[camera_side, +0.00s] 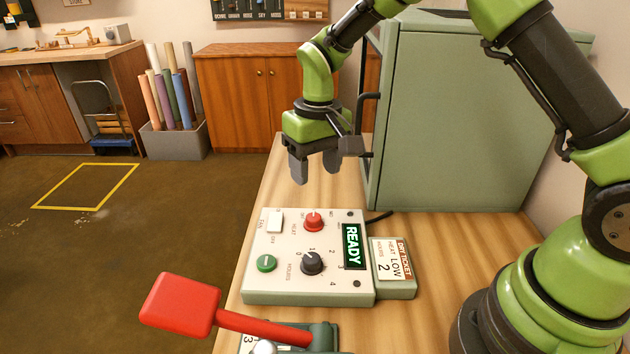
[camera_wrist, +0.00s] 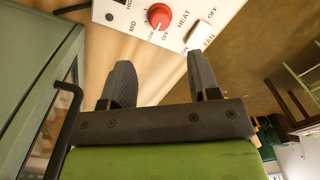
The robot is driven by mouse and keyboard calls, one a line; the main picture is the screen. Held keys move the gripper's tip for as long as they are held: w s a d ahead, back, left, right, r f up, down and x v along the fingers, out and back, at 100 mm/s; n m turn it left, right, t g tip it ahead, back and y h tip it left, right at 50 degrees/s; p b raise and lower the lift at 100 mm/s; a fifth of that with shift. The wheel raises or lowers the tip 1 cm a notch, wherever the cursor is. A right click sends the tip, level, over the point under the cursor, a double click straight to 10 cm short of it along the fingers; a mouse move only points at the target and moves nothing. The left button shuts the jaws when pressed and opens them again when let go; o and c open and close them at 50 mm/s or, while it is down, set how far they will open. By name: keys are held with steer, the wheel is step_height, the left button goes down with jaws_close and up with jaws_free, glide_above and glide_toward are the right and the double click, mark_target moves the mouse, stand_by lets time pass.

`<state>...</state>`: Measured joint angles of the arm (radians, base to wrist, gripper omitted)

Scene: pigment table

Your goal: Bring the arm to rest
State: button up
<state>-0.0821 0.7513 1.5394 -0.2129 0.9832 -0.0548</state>
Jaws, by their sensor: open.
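My gripper (camera_side: 314,172) hangs above the wooden table, behind the control panel (camera_side: 345,290) and to the left of the green cabinet's door handle. Its two grey fingers are apart, with nothing between them. In the wrist view, the open fingers (camera_wrist: 160,78) point toward the panel's edge, near the red heat knob (camera_wrist: 158,16) and the white fan switch (camera_wrist: 199,36). The gripper looks clear of the panel. The exact setting of the black hours knob (camera_side: 311,262) is hard to read.
The green cabinet (camera_side: 460,120) stands close right of my gripper, its dark handle (camera_side: 368,120) jutting out. A ticket reading "HEAT LOW, HOURS 2" (camera_side: 394,262) sits beside the panel. A red paddle lever (camera_side: 182,305) extends over the table's front-left edge. Open floor lies left.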

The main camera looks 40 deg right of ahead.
steer(key=s+r+m+t+y, duration=0.1)
steer(key=s+r+t, duration=0.1)
steer(key=s+r, duration=0.4)
steer(key=s+r+t, duration=0.2)
steer(key=s+r, duration=0.1)
steer(key=r, duration=0.5)
steer(key=s+r+m+t, duration=0.1)
steer(key=s+r+t, duration=0.2)
steer(key=s, duration=1)
steer(key=shift+d+y, duration=0.3)
steer(key=shift+d, duration=0.15)
